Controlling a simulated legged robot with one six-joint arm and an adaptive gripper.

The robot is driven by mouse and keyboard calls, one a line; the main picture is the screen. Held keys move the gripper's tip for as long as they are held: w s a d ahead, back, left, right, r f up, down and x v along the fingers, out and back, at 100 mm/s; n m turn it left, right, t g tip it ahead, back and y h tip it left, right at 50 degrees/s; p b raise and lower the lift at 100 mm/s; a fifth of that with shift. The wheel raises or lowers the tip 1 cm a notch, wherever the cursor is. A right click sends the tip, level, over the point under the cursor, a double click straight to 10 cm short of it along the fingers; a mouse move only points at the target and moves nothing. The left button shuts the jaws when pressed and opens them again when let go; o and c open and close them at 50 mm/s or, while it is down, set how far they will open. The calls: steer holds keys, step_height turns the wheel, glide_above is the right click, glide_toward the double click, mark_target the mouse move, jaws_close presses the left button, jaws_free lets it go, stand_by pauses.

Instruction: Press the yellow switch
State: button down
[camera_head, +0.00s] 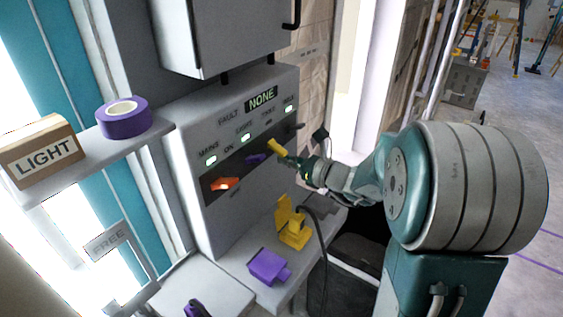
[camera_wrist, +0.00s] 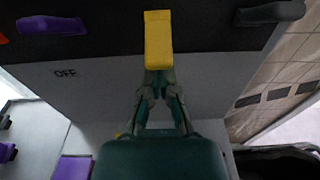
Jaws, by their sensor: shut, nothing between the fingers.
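The yellow switch (camera_head: 277,147) sits on the dark strip of the grey control panel, between a purple switch and a dark one. In the wrist view the yellow switch (camera_wrist: 158,40) stands upright at top centre, straight ahead of my fingers. My gripper (camera_head: 291,160) is shut and empty, its tips right at the yellow switch. In the wrist view my gripper (camera_wrist: 158,76) has its fingertips at the switch's lower end, partly overlapped there. I cannot tell whether they touch it.
An orange switch (camera_head: 225,184) and a purple switch (camera_head: 256,158) are left of the yellow one; a dark switch (camera_wrist: 270,12) is right. A yellow connector (camera_head: 291,228) and a purple block (camera_head: 268,267) are on the ledge below. A cable (camera_head: 324,250) hangs beside them.

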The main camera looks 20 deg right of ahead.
mark_target(284, 152)
steer(key=shift+s+r+g+h, duration=0.2)
steer(key=shift+r+g+h, duration=0.5)
steer(key=shift+g, duration=0.3)
steer(key=g+h, duration=0.1)
steer(key=r+g+h, duration=0.1)
steer(key=g, duration=0.1)
steer(key=shift+s+d+r, duration=0.1)
steer(key=shift+d+r, duration=0.15)
steer(key=shift+f, duration=0.15)
steer(key=shift+r, duration=0.8)
